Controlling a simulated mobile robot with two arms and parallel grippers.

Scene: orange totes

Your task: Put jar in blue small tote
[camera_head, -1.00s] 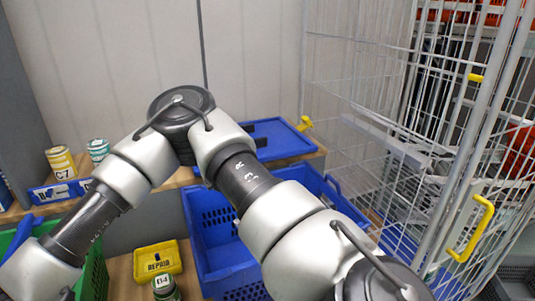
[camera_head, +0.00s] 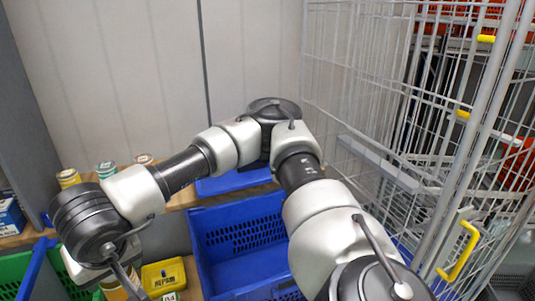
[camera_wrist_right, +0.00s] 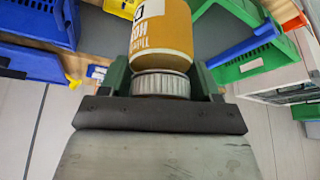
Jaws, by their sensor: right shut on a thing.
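My right gripper (camera_wrist_right: 162,85) is shut on a jar (camera_wrist_right: 162,35). The jar is orange-yellow with a white label and a grey ribbed lid, and the lid end sits between the fingers. In the head view the gripper hangs at lower left, and a small part of the held jar (camera_head: 113,292) shows under my wrist. A blue tote (camera_head: 200,262) with perforated sides stands empty at the middle, right of the gripper. Another blue tote (camera_head: 235,182) sits behind it, partly hidden by my arm. I cannot tell which is the small one. My left gripper is out of view.
Several jars, one yellow (camera_head: 68,179) and one teal (camera_head: 105,168), stand on the wooden shelf. A green tote (camera_head: 15,270) is at lower left. A yellow bin (camera_head: 163,274) and another jar (camera_head: 169,296) stand beside the blue tote. A wire cage (camera_head: 375,120) bounds the right.

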